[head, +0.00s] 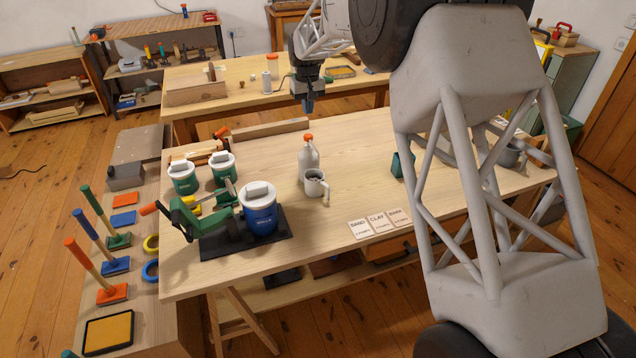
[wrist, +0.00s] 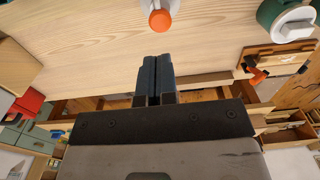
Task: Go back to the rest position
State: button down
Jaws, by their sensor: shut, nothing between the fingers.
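My gripper (head: 308,104) is held in the air over the far edge of the light wooden workbench (head: 350,150), behind the orange-capped bottle. In the wrist view my gripper (wrist: 155,82) has its two dark fingers together, with nothing between them. The fingers are apart from every object. Below it in the wrist view lies the bench top (wrist: 80,45), with the orange cap (wrist: 160,20) of the bottle just beyond the fingertips. My own arm covers much of the right side of the head view.
On the bench stand a bottle (head: 308,158), a grey mug (head: 315,185), a blue tub (head: 259,212) by a green clamp device (head: 205,222), green tubs (head: 184,178) and labelled cards (head: 381,221). A second bench (head: 235,100) is behind. The bench middle is mostly clear.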

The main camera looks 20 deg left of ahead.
jog(key=s+d+r+m, duration=0.1)
jog(key=s+d+r, duration=0.1)
jog(key=d+r, duration=0.35)
jog(key=s+d+r+m, duration=0.1)
jog(key=d+r, duration=0.1)
jog(key=d, duration=0.7)
jog(key=s+d+r, duration=0.2)
jog(key=d+r, duration=0.2)
jog(key=d, duration=0.3)
jog(key=s+d+r+m+t, duration=0.1)
jog(key=s+d+r, duration=0.1)
jog(key=s+d, duration=0.5)
jog(key=s+d+r+m, duration=0.2)
jog(key=s+d+r, duration=0.1)
jog(key=d, duration=0.8)
jog(key=s+d+m+t, duration=0.1)
jog(key=s+d+m, duration=0.1)
jog(key=s+d, duration=1.25)
jog(key=s+d+f+m, duration=0.1)
jog(key=s+d+f, duration=0.2)
jog(key=s, duration=0.6)
jog(key=s+d+f+m, duration=0.1)
jog(key=s+d+f, duration=0.2)
jog(key=s, duration=0.7)
jog(key=shift+d+f+t, duration=0.3)
jog(key=shift+d, duration=0.65)
